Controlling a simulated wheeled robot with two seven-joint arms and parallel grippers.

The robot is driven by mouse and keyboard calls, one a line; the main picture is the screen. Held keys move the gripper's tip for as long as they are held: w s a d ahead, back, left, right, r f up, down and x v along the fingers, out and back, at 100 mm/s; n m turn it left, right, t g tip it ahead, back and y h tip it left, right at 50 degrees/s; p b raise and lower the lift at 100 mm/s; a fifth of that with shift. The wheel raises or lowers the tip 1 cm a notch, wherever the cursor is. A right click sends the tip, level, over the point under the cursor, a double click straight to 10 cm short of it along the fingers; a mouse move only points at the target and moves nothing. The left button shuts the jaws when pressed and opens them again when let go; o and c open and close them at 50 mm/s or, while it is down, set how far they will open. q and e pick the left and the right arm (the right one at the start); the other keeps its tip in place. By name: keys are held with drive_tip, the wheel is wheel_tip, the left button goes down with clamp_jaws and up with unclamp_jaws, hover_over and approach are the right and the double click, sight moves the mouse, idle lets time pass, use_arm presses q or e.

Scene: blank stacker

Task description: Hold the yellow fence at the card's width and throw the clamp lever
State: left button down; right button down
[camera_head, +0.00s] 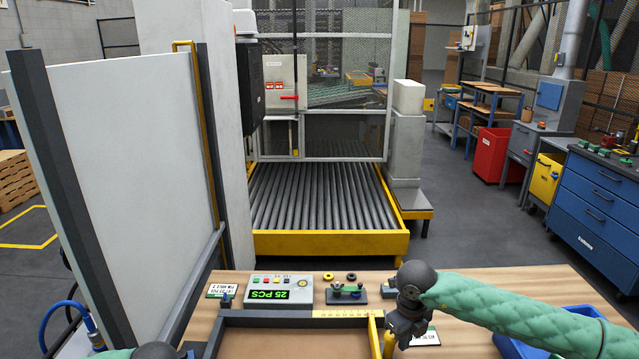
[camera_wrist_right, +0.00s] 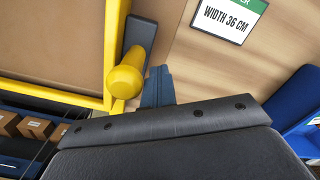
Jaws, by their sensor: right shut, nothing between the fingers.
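The yellow fence (camera_head: 374,336) stands at the right side of the tray on the bench. In the right wrist view its yellow rail (camera_wrist_right: 112,50) runs along the tray side. A yellow knob (camera_wrist_right: 125,82) sits beside a dark block (camera_wrist_right: 143,35) at the fence; I cannot tell whether this is the clamp lever. My right gripper (camera_head: 398,335) points down just right of the fence. In the wrist view its shut, empty fingers (camera_wrist_right: 158,82) are close beside the knob; contact is unclear. The card (camera_wrist_right: 229,18) reads "WIDTH 36 CM". My left gripper is out of view below my left wrist.
A yellow scale (camera_head: 345,314) lies along the tray's back edge. Behind it are a display box (camera_head: 280,289) reading "25 PCS" and a small dark fixture (camera_head: 346,294). A blue bin (camera_head: 510,345) stands at right. A tall white panel (camera_head: 130,150) rises at left.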

sight(387, 334)
drive_tip(key=shift+a+b, duration=0.6)
drive_tip(key=shift+a, duration=1.55)
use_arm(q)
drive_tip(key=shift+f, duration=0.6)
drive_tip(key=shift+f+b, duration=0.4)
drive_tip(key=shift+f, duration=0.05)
use_arm(e)
drive_tip(key=shift+a, duration=0.15)
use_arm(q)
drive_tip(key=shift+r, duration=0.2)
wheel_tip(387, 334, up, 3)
